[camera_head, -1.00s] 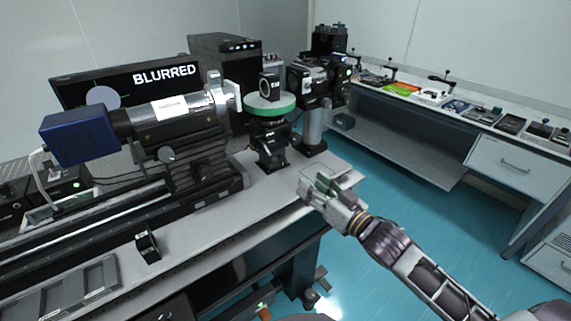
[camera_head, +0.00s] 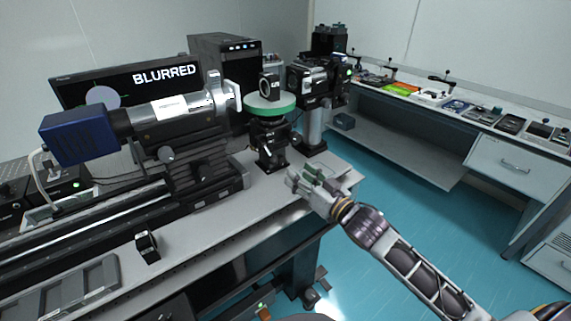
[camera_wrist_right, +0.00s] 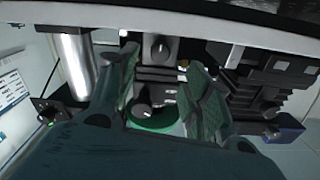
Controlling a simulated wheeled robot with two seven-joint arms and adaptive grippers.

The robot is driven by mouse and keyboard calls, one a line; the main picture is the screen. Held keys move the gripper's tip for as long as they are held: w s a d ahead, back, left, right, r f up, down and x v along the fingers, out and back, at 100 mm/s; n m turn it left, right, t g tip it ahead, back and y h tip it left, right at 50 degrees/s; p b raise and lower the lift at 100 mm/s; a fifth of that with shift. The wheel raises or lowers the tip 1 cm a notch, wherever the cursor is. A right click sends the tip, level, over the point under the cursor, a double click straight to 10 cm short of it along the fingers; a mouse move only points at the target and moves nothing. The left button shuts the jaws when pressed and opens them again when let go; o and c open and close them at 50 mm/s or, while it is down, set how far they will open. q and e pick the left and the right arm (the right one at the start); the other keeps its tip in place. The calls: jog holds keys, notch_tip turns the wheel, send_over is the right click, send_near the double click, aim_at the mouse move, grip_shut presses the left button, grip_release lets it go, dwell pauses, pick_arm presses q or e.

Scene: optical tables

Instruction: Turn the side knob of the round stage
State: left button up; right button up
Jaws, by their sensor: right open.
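The round stage (camera_head: 270,109) has a bright green rim and sits on a black post mount (camera_head: 270,150) on the optical table. In the right wrist view its green rim (camera_wrist_right: 160,126) shows between the fingers. A black knob with a pale mark (camera_wrist_right: 142,111) lies in front of the green rim there, and another round knob (camera_wrist_right: 160,47) shows higher up. I cannot tell which is the side knob. My right gripper (camera_head: 304,176) is open and empty, in front and to the right of the mount, apart from it. My left gripper is not in view.
A blue-ended camera tube (camera_head: 80,136) and black rail stand left of the stage. A metal post (camera_head: 313,130) with black optics stands close to its right. The screen (camera_head: 150,82) reads BLURRED. A small black block (camera_head: 147,247) sits on the table front. Open floor lies right.

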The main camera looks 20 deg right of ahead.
aim_at(283, 161)
jog(key=shift+x, duration=3.8)
jog(key=c, duration=1)
jog(key=shift+c, duration=0.2)
